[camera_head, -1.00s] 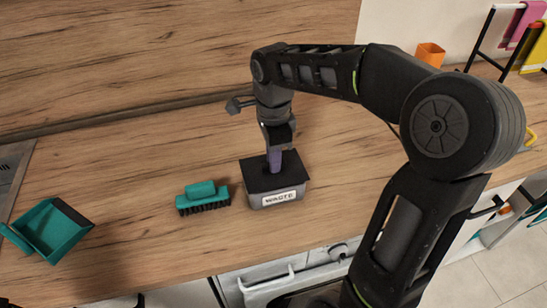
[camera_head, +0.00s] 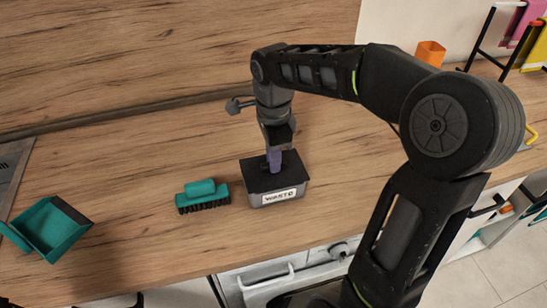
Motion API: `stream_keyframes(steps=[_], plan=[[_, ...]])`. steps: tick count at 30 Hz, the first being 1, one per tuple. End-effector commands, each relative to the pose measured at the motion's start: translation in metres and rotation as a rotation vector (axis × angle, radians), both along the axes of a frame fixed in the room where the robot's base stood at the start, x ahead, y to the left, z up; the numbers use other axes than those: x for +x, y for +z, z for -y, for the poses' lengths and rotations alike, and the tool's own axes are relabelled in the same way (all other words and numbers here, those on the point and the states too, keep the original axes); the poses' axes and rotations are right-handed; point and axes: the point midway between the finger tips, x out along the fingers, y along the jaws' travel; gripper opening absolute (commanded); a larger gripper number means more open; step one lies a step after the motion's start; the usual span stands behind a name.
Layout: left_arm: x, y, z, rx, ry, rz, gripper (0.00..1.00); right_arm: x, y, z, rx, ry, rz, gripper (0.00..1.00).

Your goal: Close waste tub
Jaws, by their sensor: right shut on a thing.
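The waste tub (camera_head: 265,196) is a small grey box with a white "WASTE" label, standing on the wooden counter near its front edge. Its dark lid (camera_head: 291,177) lies flat across the top, with no clear gap showing. My right gripper (camera_head: 274,160) points down at the lid's middle. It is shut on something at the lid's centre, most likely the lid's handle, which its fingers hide. My left gripper is not clearly in view.
A teal brush (camera_head: 202,195) lies just left of the tub. A teal dustpan (camera_head: 52,229) lies farther left. An orange cup (camera_head: 430,53) and a rack with coloured cloths (camera_head: 525,30) stand at the back right. The counter (camera_head: 130,175) between brush and dustpan is clear.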

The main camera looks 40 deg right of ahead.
Motion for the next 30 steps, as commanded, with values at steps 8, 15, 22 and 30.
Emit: stream_keyframes(steps=[8, 15, 22, 30], plan=[[0.0000, 0.0001, 0.0000, 0.000, 0.000, 0.000, 0.40, 0.0000, 0.0001, 0.0000, 0.000, 0.000, 0.000, 0.29], [0.0000, 0.0001, 0.0000, 0.000, 0.000, 0.000, 0.40, 0.0000, 0.0001, 0.0000, 0.000, 0.000, 0.000, 0.39], [0.0000, 0.0001, 0.0001, 0.000, 0.000, 0.000, 0.40, 0.0000, 0.0001, 0.0000, 0.000, 0.000, 0.000, 0.53], [0.0000, 0.0001, 0.0000, 0.000, 0.000, 0.000, 0.40, 0.0000, 0.0001, 0.0000, 0.000, 0.000, 0.000, 0.61]])
